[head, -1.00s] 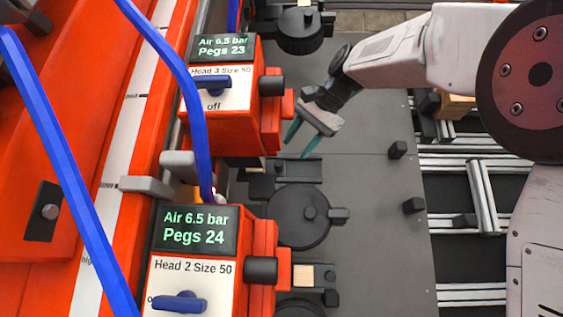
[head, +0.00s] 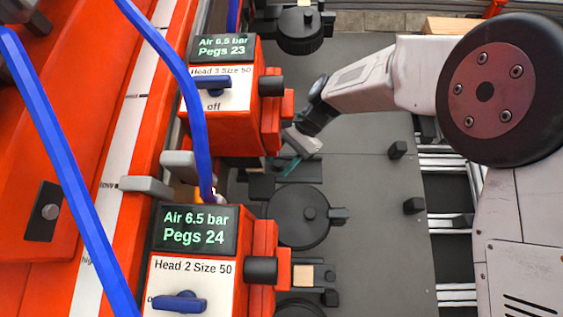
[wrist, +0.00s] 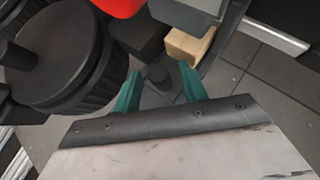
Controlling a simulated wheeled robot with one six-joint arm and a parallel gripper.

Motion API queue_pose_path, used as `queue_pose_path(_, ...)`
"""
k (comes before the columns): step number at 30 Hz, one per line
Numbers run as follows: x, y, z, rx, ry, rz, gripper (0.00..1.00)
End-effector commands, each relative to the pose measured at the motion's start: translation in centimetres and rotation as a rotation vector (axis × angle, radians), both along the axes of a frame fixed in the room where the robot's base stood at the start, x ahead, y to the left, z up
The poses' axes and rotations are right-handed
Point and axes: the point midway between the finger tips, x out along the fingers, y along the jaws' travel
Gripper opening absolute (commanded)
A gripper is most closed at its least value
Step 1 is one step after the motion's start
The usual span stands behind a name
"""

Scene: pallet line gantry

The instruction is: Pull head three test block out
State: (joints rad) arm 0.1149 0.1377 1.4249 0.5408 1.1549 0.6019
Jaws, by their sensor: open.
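The head three unit (head: 222,95) is an orange box labelled "Head 3 Size 50", its screen reading "Air 6.5 bar, Pegs 23". Its blue lever (head: 208,82) lies level above the word "off". My gripper (head: 288,167) is open, low beside this unit's lower right corner. In the wrist view, a pale wooden block (wrist: 187,46), seemingly the test block, sits under grey and red parts, just beyond my green fingertips (wrist: 158,85). I cannot make out this block in the head view.
The head two unit (head: 195,250) stands nearer, with its own pale block (head: 303,275). A black round disc (head: 298,216) lies between the units, close to my gripper. Blue hoses cross the left side. The grey plate (head: 365,215) to the right is mostly clear.

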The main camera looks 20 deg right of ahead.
Motion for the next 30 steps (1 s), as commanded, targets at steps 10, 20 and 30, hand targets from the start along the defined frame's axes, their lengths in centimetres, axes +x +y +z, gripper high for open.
queue_pose_path(10, -0.1, -0.2, 0.0, 0.000, 0.000, -0.001, 0.00)
queue_pose_path(20, -2.9, -7.4, 0.0, 0.000, 0.001, -0.009, 0.00)
queue_pose_path(30, -5.1, -12.5, 0.0, -0.001, -0.001, -0.003, 0.00)
